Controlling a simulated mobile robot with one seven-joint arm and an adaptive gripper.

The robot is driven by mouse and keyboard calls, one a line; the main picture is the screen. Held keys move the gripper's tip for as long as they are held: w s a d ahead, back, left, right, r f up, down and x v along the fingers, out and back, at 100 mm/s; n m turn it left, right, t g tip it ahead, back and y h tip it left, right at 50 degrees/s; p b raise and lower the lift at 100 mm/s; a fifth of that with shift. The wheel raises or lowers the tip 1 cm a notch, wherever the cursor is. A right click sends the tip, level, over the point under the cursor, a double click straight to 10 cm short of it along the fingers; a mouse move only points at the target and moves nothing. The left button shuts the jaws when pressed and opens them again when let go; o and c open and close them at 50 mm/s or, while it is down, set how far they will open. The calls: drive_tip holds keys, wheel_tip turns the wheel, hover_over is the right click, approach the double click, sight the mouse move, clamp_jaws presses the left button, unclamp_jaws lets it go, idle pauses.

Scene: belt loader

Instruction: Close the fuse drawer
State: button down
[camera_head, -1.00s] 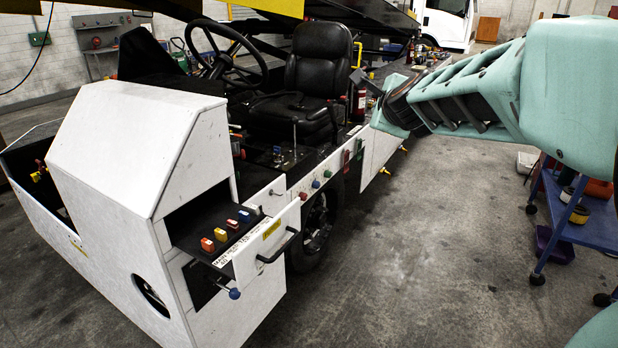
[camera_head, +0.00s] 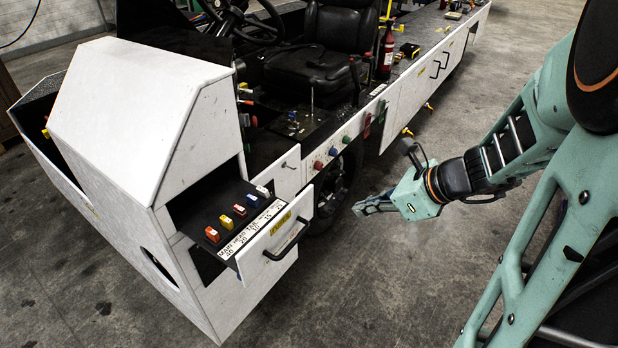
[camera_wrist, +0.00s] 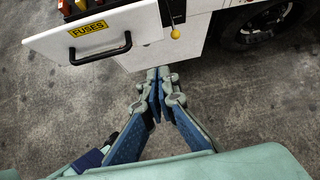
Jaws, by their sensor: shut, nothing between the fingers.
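The fuse drawer (camera_head: 268,252) is pulled out from the white loader body. It has a white front, a black bar handle (camera_head: 288,240) and a yellow label. Several coloured fuses (camera_head: 239,210) stand in a row on its black top behind a numbered strip. In the wrist view the drawer front (camera_wrist: 138,25) with its FUSES label (camera_wrist: 88,28) is at the upper left. My gripper (camera_head: 357,209) is to the right of the drawer, apart from it, over the floor. In the wrist view my gripper (camera_wrist: 158,72) is shut and empty, below and right of the handle.
The white loader body (camera_head: 130,110) stands left of the drawer. A black wheel (camera_head: 335,190), coloured knobs (camera_head: 333,152) and a seat (camera_head: 318,65) lie behind it. A yellow-ended knob (camera_wrist: 175,33) shows right of the drawer front. Open concrete floor (camera_head: 380,290) lies in front.

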approach(307, 213)
drive_tip(key=shift+y, duration=0.4)
drive_tip(key=f, duration=0.1)
drive_tip(key=w+a+f, duration=0.1)
drive_tip(key=w+f, duration=0.1)
drive_tip(key=f, duration=0.1)
drive_tip(key=shift+a+f+b, duration=0.15)
drive_tip(key=shift+a+b, duration=0.2)
drive_tip(key=shift+a, duration=0.05)
drive_tip(key=shift+w+a, duration=0.35)
drive_tip(key=shift+a, duration=0.1)
drive_tip(key=w+a+p, duration=0.1)
drive_tip(key=w+a, duration=0.4)
drive_tip(key=a, duration=0.1)
drive_tip(key=w+a+p, duration=0.2)
drive_tip(key=w+a, duration=0.2)
drive_tip(key=a, duration=0.2)
drive_tip(key=w+a+p, duration=0.1)
drive_tip(key=w+a, duration=0.4)
drive_tip(key=a, duration=0.2)
drive_tip(key=shift+w, duration=0.35)
drive_tip(key=shift+a, duration=0.15)
drive_tip(key=shift+w+a+r, duration=0.1)
drive_tip(key=shift+r, duration=0.1)
